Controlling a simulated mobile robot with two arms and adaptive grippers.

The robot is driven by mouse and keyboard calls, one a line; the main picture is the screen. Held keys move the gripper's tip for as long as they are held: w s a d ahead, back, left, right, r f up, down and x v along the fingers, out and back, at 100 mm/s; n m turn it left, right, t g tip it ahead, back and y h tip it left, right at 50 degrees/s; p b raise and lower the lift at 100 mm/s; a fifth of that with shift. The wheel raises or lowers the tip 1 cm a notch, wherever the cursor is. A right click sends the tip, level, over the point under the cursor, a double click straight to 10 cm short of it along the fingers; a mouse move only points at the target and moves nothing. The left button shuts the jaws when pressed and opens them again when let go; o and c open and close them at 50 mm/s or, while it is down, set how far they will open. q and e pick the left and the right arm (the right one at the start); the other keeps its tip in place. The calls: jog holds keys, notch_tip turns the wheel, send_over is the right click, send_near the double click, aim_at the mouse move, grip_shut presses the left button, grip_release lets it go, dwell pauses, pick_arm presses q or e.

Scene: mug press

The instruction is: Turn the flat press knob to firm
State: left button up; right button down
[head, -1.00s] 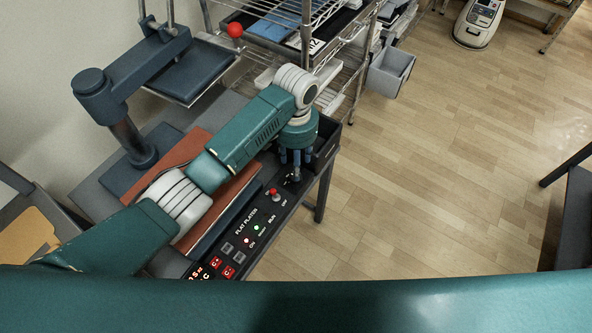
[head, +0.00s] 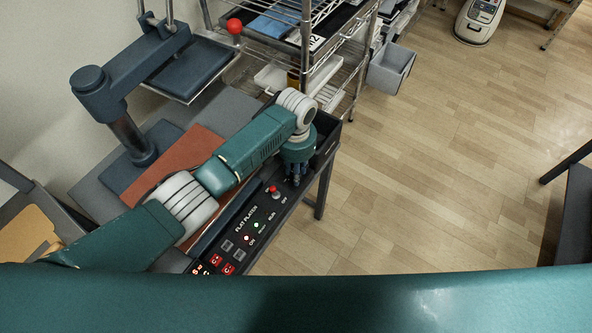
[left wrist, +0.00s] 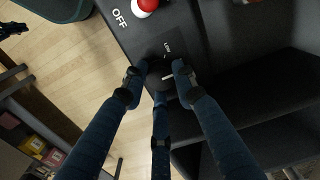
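The press knob (left wrist: 160,76) is a round black knob with a short white pointer line on the dark control panel (left wrist: 140,38). A small white label, too small to read surely, is printed beside it. My left gripper (head: 296,181) is at the far end of the panel in the head view, pointing down and hiding the knob there. In the left wrist view its blue fingers (left wrist: 160,78) close around the knob from several sides, tips apparently touching it. The firm mark is not legible. My right gripper is not in view.
A red button (left wrist: 146,5) by the word OFF sits close to the knob, also visible in the head view (head: 274,190). The press (head: 128,130) with its raised plate (head: 193,70) and red-ball handle (head: 234,26) stands behind my left arm. A wire shelf (head: 330,50) is beyond.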

pick_arm(q)
jog(key=shift+m, duration=0.3)
jog(key=shift+c, duration=0.3)
jog(key=shift+m+p, duration=0.3)
jog(key=shift+p, duration=0.05)
jog(key=m+p, duration=0.1)
jog(key=m, duration=0.5)
jog(key=shift+a+m, duration=0.1)
jog(key=shift+m, duration=1.2)
jog(key=o, duration=1.2)
jog(key=shift+c, duration=0.2)
